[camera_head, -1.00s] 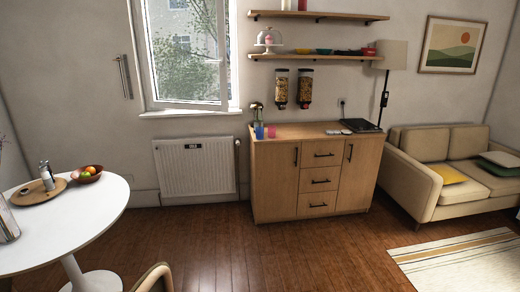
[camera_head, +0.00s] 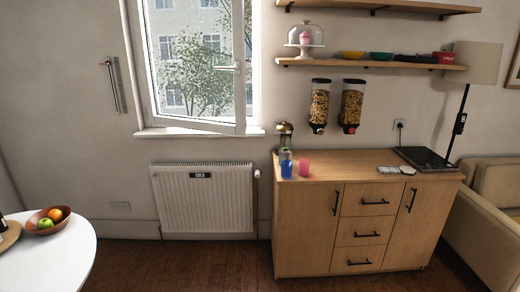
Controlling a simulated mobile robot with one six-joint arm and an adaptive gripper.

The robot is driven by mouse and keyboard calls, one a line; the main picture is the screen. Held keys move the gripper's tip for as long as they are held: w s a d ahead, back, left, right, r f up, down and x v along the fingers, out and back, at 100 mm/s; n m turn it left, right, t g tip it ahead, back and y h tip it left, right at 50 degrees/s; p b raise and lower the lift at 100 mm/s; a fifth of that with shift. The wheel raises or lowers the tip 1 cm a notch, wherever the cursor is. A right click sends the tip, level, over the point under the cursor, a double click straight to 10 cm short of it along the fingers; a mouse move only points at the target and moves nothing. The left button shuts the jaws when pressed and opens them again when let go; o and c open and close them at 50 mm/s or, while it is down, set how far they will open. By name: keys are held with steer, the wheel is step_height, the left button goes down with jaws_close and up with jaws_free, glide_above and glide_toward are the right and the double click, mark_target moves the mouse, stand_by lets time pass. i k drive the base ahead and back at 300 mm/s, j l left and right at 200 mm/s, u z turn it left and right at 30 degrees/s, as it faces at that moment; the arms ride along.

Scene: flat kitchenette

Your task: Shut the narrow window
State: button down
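The narrow window (camera_head: 242,68) is in the upper left of the head view, above the radiator. Its white sash stands ajar, with the lower edge slanting out from the frame above the sill (camera_head: 200,131). A light handle (camera_head: 228,68) sits on the sash's right side. Trees and a building show through the glass. My gripper and arm are not in view.
A white radiator (camera_head: 203,200) hangs below the window. A wooden cabinet (camera_head: 300,228) with cups on top stands to its right, under cereal dispensers (camera_head: 320,105) and shelves. A round white table (camera_head: 62,258) with a fruit bowl (camera_head: 48,220) is at lower left. Floor shows between table and cabinet.

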mark_target(139, 8)
steer(key=i+j+u, duration=0.15)
steer(key=i+u, duration=0.2)
steer(key=i, duration=0.3)
steer(key=i+u, duration=0.4)
steer(key=i, duration=0.3)
steer(key=i+l+u, duration=0.35)
steer(key=i, duration=0.3)
steer(key=i+j+z, duration=0.15)
steer(key=i, duration=0.35)
steer(key=i+j+z, duration=0.2)
steer(key=i, duration=0.35)
steer(key=i+j+z, duration=0.15)
steer(key=i, duration=0.35)
